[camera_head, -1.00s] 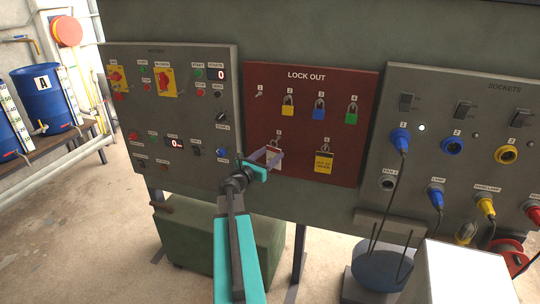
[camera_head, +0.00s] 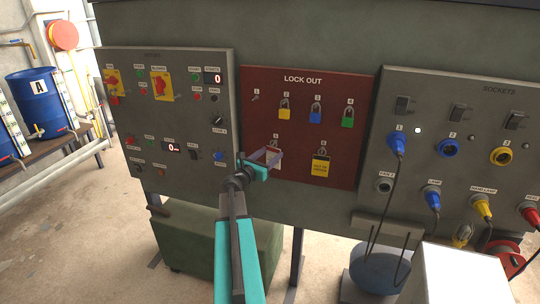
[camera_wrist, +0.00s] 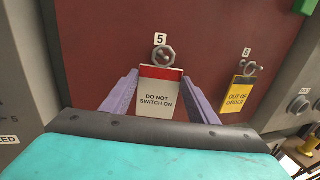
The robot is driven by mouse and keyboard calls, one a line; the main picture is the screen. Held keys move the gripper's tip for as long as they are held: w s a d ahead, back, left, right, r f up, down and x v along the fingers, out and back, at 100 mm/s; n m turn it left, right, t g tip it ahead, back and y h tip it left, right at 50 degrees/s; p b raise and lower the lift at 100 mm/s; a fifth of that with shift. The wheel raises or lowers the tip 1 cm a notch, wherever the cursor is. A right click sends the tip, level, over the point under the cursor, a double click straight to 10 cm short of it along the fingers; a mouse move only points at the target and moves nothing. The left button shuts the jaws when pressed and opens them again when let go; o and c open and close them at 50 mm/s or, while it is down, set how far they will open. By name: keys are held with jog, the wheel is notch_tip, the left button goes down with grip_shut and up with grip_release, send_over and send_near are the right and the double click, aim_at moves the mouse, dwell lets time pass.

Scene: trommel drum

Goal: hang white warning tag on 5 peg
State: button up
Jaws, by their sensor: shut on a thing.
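The white warning tag (camera_wrist: 159,100) has a red top band and reads "DO NOT SWITCH ON". In the wrist view it is upright in front of the red board, under the label 5. My gripper (camera_wrist: 162,76) has its two lavender fingers at the tag's left and right edges, shut on it. A grey ring (camera_wrist: 163,54) shows at the 5 peg (camera_wrist: 158,55), just above the tag. I cannot tell whether the ring is around the peg. In the head view my gripper (camera_head: 270,157) partly covers the tag.
A yellow "OUT OF ORDER" tag (camera_wrist: 236,98) hangs on the peg to the right. Yellow (camera_head: 284,113), blue (camera_head: 315,115) and green (camera_head: 347,121) padlocks hang above. The motor panel (camera_head: 190,125) is left of the red board; the sockets panel (camera_head: 470,115) is right.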

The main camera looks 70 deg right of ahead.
jog(key=shift+d+f, duration=0.25)
jog(key=shift+d, duration=0.1)
jog(key=shift+b, duration=0.3)
dwell(0.4)
jog(key=o, duration=1.1)
jog(key=shift+a, duration=0.1)
